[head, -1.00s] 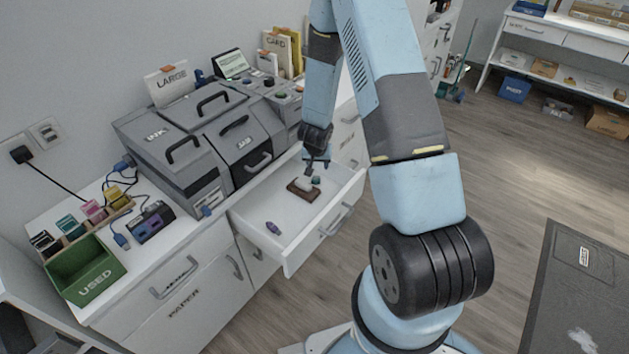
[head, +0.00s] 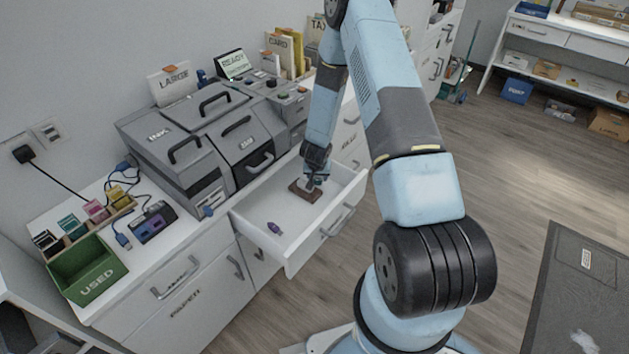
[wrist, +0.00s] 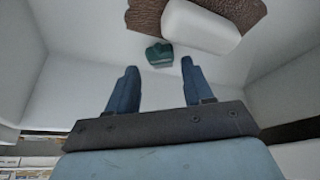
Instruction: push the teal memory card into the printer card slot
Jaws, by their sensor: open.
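The teal memory card (wrist: 160,54) lies on the white floor of the open drawer, beside a white rounded object (wrist: 200,26) on a brown textured piece. My gripper (wrist: 159,68) is open in the wrist view, its two blue fingers on either side of the card's near end with gaps visible. In the head view my gripper (head: 312,184) is low inside the drawer (head: 255,207) and hides the card. The grey printer (head: 190,145) stands on the desk behind the drawer. I cannot make out its card slot.
A brown piece (head: 303,193) and a small purple item (head: 274,228) lie in the drawer. The drawer walls surround my gripper. A green bin (head: 88,270), ink cartridges (head: 95,210) and a cabled device (head: 152,222) are on the left desk.

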